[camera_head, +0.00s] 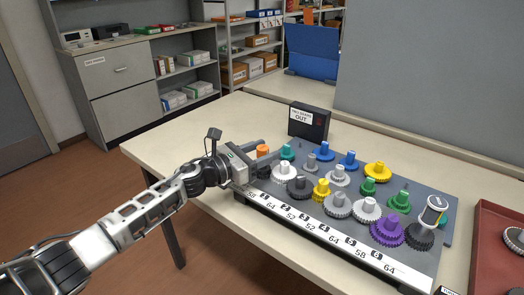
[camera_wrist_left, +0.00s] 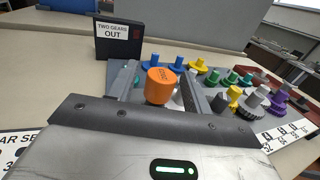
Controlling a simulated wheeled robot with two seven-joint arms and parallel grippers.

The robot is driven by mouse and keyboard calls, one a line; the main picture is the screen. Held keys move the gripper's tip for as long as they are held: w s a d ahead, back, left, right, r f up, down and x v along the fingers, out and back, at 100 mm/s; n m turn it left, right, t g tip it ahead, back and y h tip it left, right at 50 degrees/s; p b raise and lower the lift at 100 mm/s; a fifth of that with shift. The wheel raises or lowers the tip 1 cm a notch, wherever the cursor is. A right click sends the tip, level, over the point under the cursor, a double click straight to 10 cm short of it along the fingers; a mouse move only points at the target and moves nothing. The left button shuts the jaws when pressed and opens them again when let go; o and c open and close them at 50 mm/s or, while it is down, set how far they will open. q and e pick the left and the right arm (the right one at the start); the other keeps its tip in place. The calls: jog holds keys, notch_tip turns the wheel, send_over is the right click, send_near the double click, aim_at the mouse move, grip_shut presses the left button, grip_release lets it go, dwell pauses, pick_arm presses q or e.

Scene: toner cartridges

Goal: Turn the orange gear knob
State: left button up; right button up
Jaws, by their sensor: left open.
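The orange gear knob (camera_head: 262,150) stands at the left end of the grey gear board (camera_head: 328,171). It shows large in the left wrist view (camera_wrist_left: 160,87), with dark lettering on its top. My left gripper (camera_head: 258,161) is open at this end of the board. In the wrist view its two fingers lie on either side of the orange knob, with a gap visible on the right; I cannot tell whether the left finger touches it. The knob's lower part is hidden by the gripper. My right gripper is not in view.
Several other gears crowd the board, including a teal gear (camera_head: 287,151) and a white gear (camera_head: 284,171) close by. A black box labelled "TWO GEARS OUT" (camera_head: 309,122) stands behind. A red tray (camera_head: 491,247) is at the right. The table's left part (camera_head: 190,140) is clear.

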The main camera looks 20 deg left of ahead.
pick_arm(q)
jog(key=c, duration=1)
jog(key=shift+o, duration=0.3)
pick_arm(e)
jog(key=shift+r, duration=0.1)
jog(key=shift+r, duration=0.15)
pick_arm(q)
jog(key=shift+s+d+n+t+y+p, duration=0.1)
jog(key=shift+n+t+y+p, duration=0.45)
jog(key=shift+y, duration=0.25)
jog(key=shift+r+n+t+y+p, duration=0.1)
jog(key=shift+n+t+y+p, duration=0.45)
jog(key=shift+n+y, duration=0.45)
jog(key=n+y+p, duration=0.1)
jog(key=y, duration=0.1)
jog(key=shift+t+y, duration=0.3)
jog(key=shift+t, duration=0.1)
jog(key=n+y+p, duration=0.1)
jog(key=n+y, duration=0.2)
jog(key=y, duration=0.1)
jog(key=shift+t+y, duration=0.3)
jog(key=shift+n+y, duration=0.85)
jog(key=shift+y, duration=0.25)
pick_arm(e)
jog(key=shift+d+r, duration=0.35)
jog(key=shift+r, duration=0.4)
